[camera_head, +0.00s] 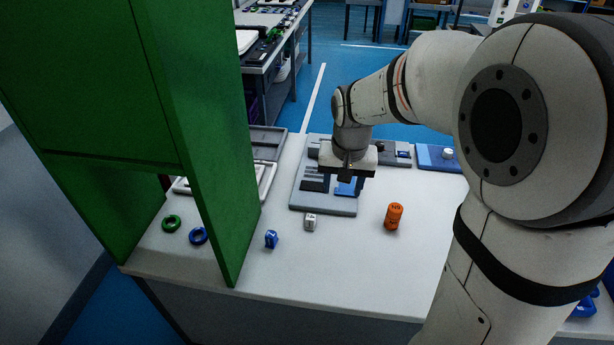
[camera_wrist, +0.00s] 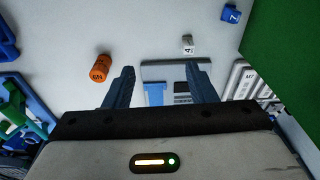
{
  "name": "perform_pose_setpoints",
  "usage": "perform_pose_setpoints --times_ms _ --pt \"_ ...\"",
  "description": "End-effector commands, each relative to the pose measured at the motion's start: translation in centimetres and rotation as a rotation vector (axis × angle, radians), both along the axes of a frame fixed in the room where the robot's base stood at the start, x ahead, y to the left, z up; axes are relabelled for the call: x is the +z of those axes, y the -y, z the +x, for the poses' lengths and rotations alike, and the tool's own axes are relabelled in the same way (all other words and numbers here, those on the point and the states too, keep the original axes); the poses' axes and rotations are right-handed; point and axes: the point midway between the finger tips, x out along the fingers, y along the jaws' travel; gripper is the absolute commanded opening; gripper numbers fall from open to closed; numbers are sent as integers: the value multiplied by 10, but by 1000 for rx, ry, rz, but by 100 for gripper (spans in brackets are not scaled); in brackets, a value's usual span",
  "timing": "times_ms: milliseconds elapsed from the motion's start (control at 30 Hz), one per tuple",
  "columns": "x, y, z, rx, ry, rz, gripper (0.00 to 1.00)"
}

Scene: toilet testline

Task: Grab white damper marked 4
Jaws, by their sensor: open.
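The white damper (camera_head: 310,222) is a small block on the white table, just in front of the grey board's near edge. It also shows in the wrist view (camera_wrist: 188,44) with a dark 4 on it, above and slightly right of the space between the fingers. My gripper (camera_head: 341,188) is open and empty over the grey board (camera_head: 300,200). It is behind the damper and a little to its right in the head view. The wrist view shows both fingers (camera_wrist: 160,80) spread apart, with the damper beyond their tips.
A blue block (camera_head: 271,239) lies to the left, with blue (camera_head: 198,235) and green (camera_head: 171,223) rings further left. A tall green panel (camera_head: 205,120) rises at the left. The table front is clear.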

Motion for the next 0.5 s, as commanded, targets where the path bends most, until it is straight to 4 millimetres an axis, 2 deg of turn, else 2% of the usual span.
perform_pose_setpoints --times_ms 33,100,300,400,500 --pt "-25 -10 18 -10 -25 0 51" --pt "-50 -21 40 -30 -49 0 51" --pt "-117 -50 83 -78 -101 -4 51" --pt "-139 -59 95 -94 -116 -6 51" --pt "-152 -64 101 -104 -125 -7 51"
